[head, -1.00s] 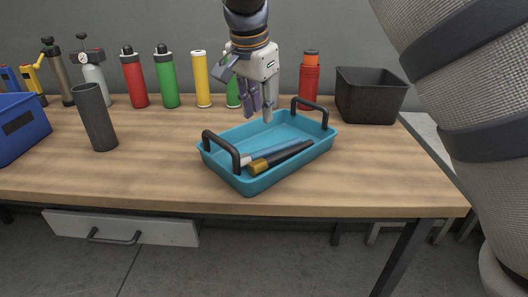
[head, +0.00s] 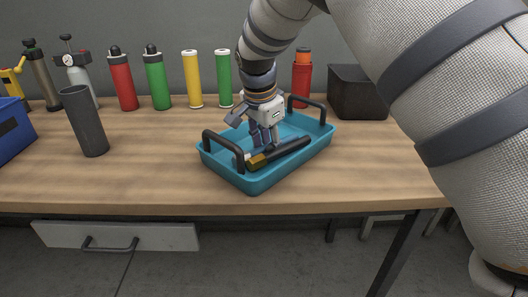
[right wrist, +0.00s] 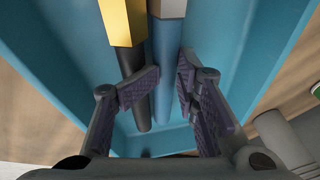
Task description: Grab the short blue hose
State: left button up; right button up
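The short blue hose (right wrist: 166,70) has a pale silver end fitting and lies in a teal tray (head: 257,182) on the bench. In the head view my gripper covers most of it. A black hose (head: 290,147) with a brass end lies close beside it. My right gripper (head: 263,144) reaches down into the tray. In the right wrist view, its fingers (right wrist: 168,82) are apart, one on each side of the blue hose. The left finger is between the blue and black hoses, overlapping the black one in view. My left gripper is not in view.
The tray has two black handles (head: 222,146) standing above its rim. Behind are red, green and yellow cylinders (head: 193,80) and a black bin (head: 357,92). A dark grey cylinder (head: 84,122) stands at left.

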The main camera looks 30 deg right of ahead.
jog(key=shift+s+d+f, duration=0.1)
jog(key=shift+s+f, duration=0.05)
jog(key=shift+f, duration=0.45)
grip_shut()
